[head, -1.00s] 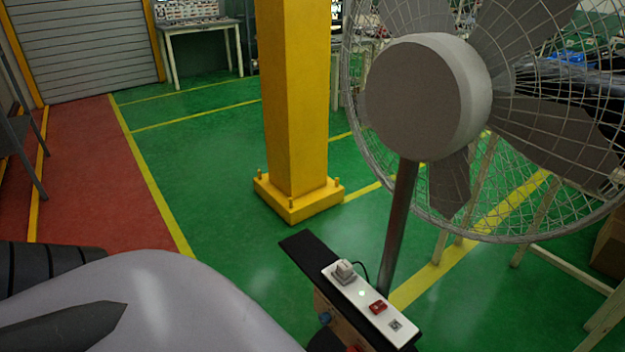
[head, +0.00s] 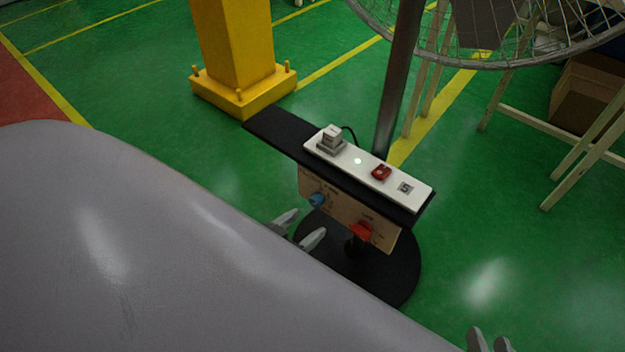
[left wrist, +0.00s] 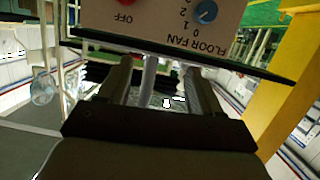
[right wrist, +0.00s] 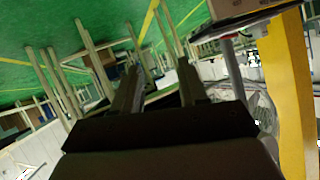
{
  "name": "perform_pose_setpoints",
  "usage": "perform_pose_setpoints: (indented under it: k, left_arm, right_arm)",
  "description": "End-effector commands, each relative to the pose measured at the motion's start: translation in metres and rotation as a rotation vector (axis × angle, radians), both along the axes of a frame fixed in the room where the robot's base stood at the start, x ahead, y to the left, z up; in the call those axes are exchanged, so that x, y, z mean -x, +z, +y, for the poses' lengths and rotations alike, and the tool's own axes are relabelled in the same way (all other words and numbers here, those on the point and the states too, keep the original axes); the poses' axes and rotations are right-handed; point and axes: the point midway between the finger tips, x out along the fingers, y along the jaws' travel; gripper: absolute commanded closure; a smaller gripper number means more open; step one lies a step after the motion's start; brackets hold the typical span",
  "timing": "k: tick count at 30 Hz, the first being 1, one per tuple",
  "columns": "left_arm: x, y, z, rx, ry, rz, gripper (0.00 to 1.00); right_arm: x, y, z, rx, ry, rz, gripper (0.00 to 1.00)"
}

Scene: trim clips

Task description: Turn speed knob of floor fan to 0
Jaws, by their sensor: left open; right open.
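The floor fan's wooden control panel (head: 338,208) hangs below a black shelf on the fan's stand. It carries a blue knob (head: 317,200) on the left and a red knob (head: 361,231) on the right. The left wrist view shows the blue knob (left wrist: 206,12) upside down beside the digits 0, 1, 2 and the words FLOOR FAN; its setting is unclear. The red knob (left wrist: 126,3) is cut off, beside OFF. My left gripper (head: 306,223) is open and empty, below the blue knob and apart from it. My right gripper (head: 488,341) is open and empty, low at right.
A white strip (head: 412,193) on the shelf holds a grey plug, a green light and a red switch. The fan's pole (head: 398,80) rises behind, with its round black base (head: 400,275) below. A yellow pillar (head: 235,45) stands behind left; wooden trestles (head: 505,90) stand right.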

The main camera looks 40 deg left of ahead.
Motion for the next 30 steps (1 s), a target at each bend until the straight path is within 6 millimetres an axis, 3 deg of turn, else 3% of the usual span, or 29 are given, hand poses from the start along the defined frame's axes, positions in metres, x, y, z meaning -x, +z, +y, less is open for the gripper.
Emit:
perform_pose_setpoints:
  k: [1, 12, 23, 30]
  left_arm:
    - [-0.005, -0.027, 0.005, 0.004, 0.011, -0.028, 0.35]
    - [-0.032, -0.089, 0.037, 0.044, 0.093, -0.212, 0.35]
    - [-0.046, -0.098, 0.048, 0.056, 0.121, -0.272, 0.35]
    - [-0.079, -0.099, 0.048, 0.056, 0.121, -0.273, 0.35]
  right_arm:
    - [-0.002, -0.023, 0.005, -0.018, 0.01, -0.008, 0.57]
    - [-0.008, -0.065, 0.036, -0.13, 0.083, -0.05, 0.57]
    - [-0.007, -0.071, 0.045, -0.161, 0.11, -0.068, 0.57]
    - [-0.006, -0.074, 0.04, -0.132, 0.105, -0.105, 0.57]
